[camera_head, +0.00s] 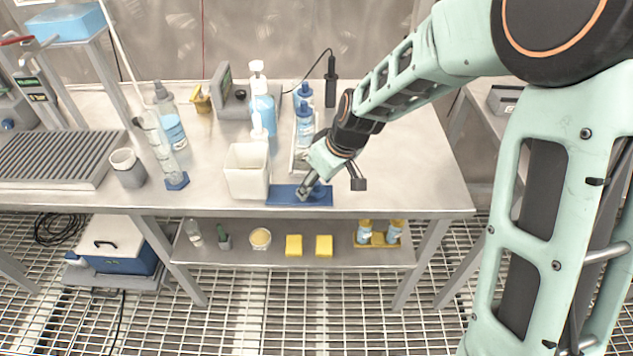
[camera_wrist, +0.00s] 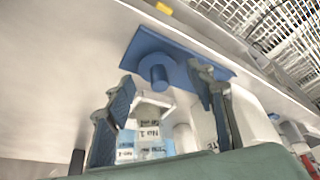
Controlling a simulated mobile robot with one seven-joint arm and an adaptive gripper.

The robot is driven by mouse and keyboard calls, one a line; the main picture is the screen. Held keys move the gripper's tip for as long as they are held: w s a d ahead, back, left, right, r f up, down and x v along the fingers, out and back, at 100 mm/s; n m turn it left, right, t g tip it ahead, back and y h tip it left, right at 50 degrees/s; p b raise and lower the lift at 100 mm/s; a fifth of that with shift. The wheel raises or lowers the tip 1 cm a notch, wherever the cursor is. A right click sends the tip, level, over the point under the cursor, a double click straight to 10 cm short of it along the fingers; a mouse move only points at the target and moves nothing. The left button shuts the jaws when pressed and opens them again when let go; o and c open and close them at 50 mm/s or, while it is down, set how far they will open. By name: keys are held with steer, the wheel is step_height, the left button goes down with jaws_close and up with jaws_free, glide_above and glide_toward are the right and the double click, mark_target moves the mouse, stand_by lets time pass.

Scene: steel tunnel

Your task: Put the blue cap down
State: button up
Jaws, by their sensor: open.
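The blue cap (camera_wrist: 157,72) is a short round piece on the flat blue mat (camera_wrist: 190,62). It appears to stand on the mat, between my spread fingers and a little beyond their tips. In the head view, the mat (camera_head: 285,194) lies near the front edge of the steel table. My gripper (camera_head: 309,187) is low over the mat; its open fingers also show in the wrist view (camera_wrist: 161,78). I see no object clamped between them. In the head view I cannot make out the cap apart from the gripper and mat.
A white square container (camera_head: 247,172) stands just left of the mat. Blue-capped bottles (camera_head: 304,130) stand behind my gripper, and a pump bottle (camera_head: 262,105) is farther back.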

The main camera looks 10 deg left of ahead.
steer(key=shift+r, duration=0.25)
steer(key=p+v, duration=0.1)
steer(key=v, duration=1.1)
steer(key=shift+a, duration=0.15)
